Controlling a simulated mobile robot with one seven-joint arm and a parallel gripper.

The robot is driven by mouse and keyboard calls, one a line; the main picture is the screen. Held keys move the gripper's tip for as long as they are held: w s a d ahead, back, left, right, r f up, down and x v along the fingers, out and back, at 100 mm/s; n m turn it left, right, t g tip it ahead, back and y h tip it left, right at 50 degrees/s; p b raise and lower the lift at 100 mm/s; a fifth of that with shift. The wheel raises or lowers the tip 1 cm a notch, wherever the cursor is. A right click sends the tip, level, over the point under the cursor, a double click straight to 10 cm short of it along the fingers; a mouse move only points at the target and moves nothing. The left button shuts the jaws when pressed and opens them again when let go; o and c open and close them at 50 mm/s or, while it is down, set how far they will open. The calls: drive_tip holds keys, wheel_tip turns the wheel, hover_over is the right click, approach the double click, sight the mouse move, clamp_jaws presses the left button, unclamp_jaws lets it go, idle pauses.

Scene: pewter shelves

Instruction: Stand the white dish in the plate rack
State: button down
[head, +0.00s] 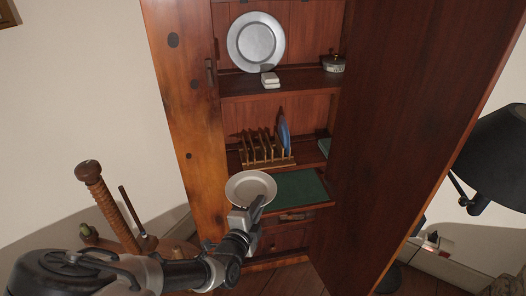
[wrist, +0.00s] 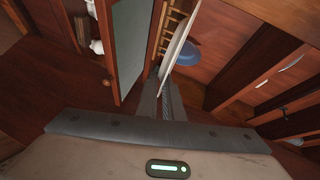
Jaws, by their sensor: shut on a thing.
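The white dish (head: 249,187) is in front of the open cabinet, below and a little left of the plate rack. My gripper (head: 256,204) is shut on the dish's near edge and holds it up. In the wrist view the dish (wrist: 177,38) shows nearly edge-on, rising from between the fingers (wrist: 171,90). The wooden plate rack (head: 262,156) stands on the middle shelf with several upright dividers. A blue plate (head: 283,132) stands at its right end; the slots to its left look empty. Part of the rack (wrist: 168,28) shows beyond the dish in the wrist view.
A green mat (head: 298,187) lies on the ledge below the rack. A pewter plate (head: 256,42), white blocks (head: 270,80) and a lidded pot (head: 333,64) are on the upper shelf. Open cabinet doors (head: 180,90) flank the opening. A black lamp (head: 496,150) stands at right.

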drive_tip(key=shift+r, duration=0.15)
drive_tip(key=s+d+r+m+g+h, duration=0.1)
drive_tip(key=d+r+m+g+h, duration=0.5)
drive_tip(key=d+r, duration=0.9)
wheel_tip(320, 180, up, 12)
drive_tip(key=n+t+y+p, duration=0.3)
drive_tip(key=n+t+p, duration=0.1)
drive_tip(key=p, duration=1.4)
drive_tip(key=shift+a+r+t+y+p, duration=0.2)
drive_tip(key=shift+t+y+p, duration=0.2)
drive_tip(key=shift+t, duration=0.1)
drive_tip(key=shift+f, duration=0.15)
